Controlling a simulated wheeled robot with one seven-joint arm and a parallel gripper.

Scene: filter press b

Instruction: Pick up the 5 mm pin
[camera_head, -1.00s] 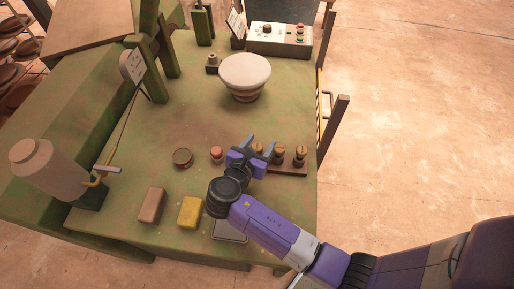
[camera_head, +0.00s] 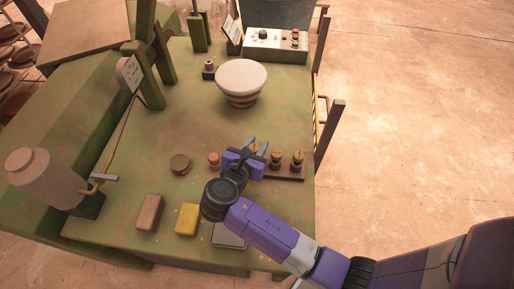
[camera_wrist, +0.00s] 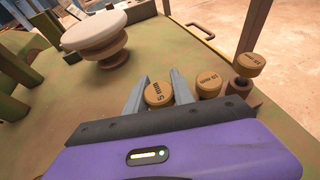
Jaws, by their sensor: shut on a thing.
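My gripper (camera_head: 257,146) is over the left end of a brown pin rack (camera_head: 284,175). Its two grey fingers are shut on a round tan pin cap, the 5 mm pin (camera_wrist: 158,94), whose upside-down marking seems to read 5 mm. The wrist view shows one finger on each side of this cap. The fingers and wrist hide the pin's lower part, so I cannot tell whether it is still seated. Two similar pins stand to its right, a middle pin (camera_wrist: 208,81) and a right pin (camera_wrist: 249,65).
A pale bowl-shaped piece (camera_head: 241,78) stands behind. Brown (camera_head: 150,211) and yellow (camera_head: 188,218) blocks lie in front. The table's right edge is close to the rack.

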